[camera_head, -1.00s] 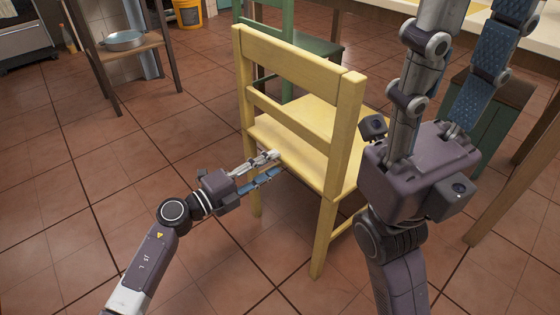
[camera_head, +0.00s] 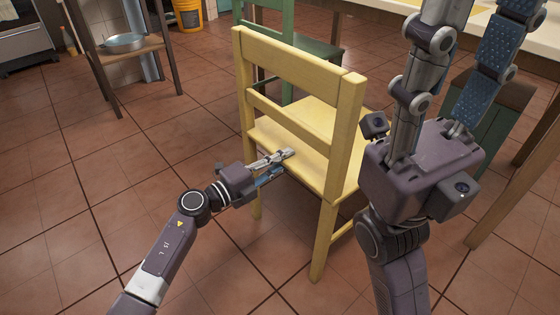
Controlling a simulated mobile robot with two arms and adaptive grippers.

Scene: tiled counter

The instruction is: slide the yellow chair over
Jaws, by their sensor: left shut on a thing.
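The yellow chair (camera_head: 300,72) stands upright on the tiled floor in the middle of the head view, its slatted back towards me. My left gripper (camera_head: 280,162) reaches in from the left under the lower back slat. It is shut on the near edge of the chair's seat, with one finger over the seat and the other lower down. My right gripper (camera_head: 476,22) is large in the foreground at the right, fingers pointing up and spread apart, with nothing between them.
A green chair (camera_head: 322,48) stands just behind the yellow one. A tiled counter (camera_head: 545,35) is at the upper right. The floor at left is clear.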

